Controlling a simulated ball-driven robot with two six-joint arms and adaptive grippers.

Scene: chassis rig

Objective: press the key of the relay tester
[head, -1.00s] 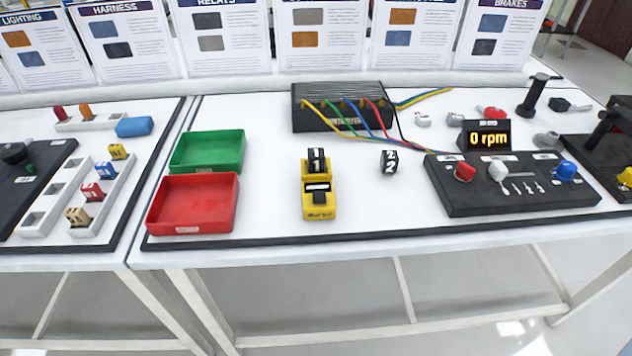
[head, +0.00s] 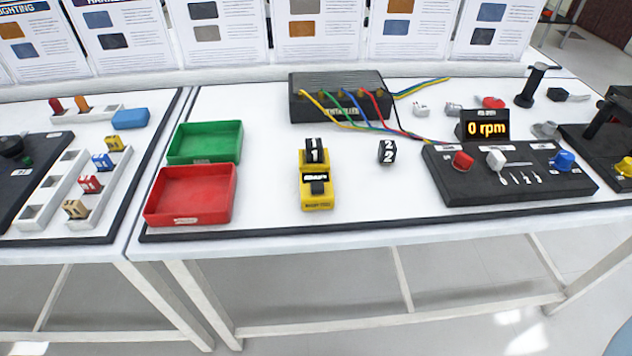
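The yellow relay tester (head: 316,197) stands on the white table, a little left of the middle of the head view. A black relay marked 1 (head: 316,150) sits upright at its back end. A dark key (head: 318,187) shows on its top, toward the front, with a small label strip behind it. A second black relay marked 2 (head: 387,152) stands on the table to the right of the tester. Neither of my grippers shows in the head view.
A green tray (head: 205,158) and a red tray (head: 190,211) lie left of the tester. A black box with coloured wires (head: 339,98) stands behind it. A control panel with knobs (head: 510,186) and a "0 rpm" display (head: 486,129) are right. White table around the tester is clear.

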